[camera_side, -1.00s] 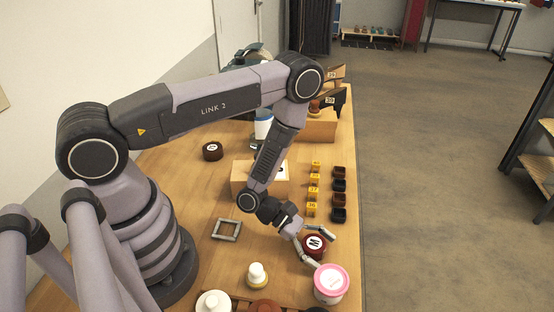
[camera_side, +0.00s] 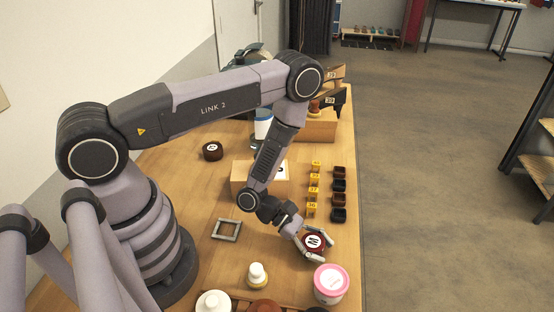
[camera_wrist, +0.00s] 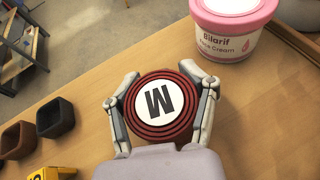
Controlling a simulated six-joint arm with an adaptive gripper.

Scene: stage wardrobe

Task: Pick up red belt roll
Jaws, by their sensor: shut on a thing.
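The red belt roll (camera_side: 315,242) is a dark red coil with a white round label marked M. It sits near the table's right edge in the side view, behind the pink-lidded cream tub. My gripper (camera_side: 314,248) is shut on it, with one finger on each side. In the wrist view the roll (camera_wrist: 158,103) fills the space between the two fingers of my gripper (camera_wrist: 160,96), its label facing the camera. I cannot tell whether the roll's underside touches the table.
The cream tub (camera_side: 331,284) stands close in front of the roll; it also shows in the wrist view (camera_wrist: 232,32). Several yellow number markers (camera_side: 312,194) and small dark trays (camera_side: 339,199) stand behind. A grey square frame (camera_side: 227,230) lies to the left. A white-capped bottle (camera_side: 257,275) stands front left.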

